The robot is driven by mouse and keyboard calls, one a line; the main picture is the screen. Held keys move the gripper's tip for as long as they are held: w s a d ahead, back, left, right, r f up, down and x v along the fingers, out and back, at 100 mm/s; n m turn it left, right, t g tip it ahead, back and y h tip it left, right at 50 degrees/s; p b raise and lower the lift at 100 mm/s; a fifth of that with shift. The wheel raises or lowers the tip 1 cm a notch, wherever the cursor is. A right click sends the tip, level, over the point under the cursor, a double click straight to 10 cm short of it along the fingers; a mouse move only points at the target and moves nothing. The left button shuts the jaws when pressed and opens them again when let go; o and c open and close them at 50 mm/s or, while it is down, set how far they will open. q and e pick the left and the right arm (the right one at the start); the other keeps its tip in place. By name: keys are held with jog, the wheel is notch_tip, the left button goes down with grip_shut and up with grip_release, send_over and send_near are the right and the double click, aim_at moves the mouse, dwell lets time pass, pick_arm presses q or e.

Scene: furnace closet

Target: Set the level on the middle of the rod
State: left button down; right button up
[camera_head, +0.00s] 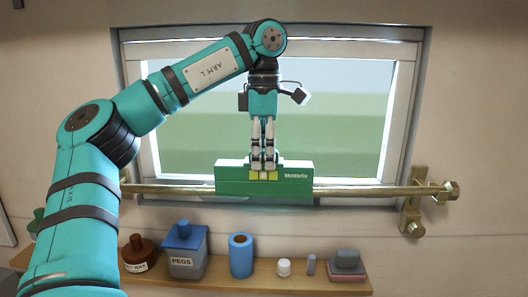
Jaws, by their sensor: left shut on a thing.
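The green level (232,178), with pale lettering and a yellowish vial, is in front of the window at the height of the rod. The brass rod (360,191) runs across below the window and shows on both sides of the level. The level covers part of the rod, somewhat left of its centre. I cannot tell whether it rests on the rod or hangs just in front of it. My left gripper (263,166) points down and is shut on the level's top middle. My right gripper is out of view.
A bracket (411,215) carries the rod's right end. My left arm hides the rod's left end.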

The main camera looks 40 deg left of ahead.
pick_arm(q)
jog(key=shift+f+b, duration=0.6)
jog(key=shift+f, duration=0.35)
jog(key=c, duration=0.7)
grip_release()
notch_tip(320, 180, up, 12)
jog(key=shift+d+f, duration=0.1)
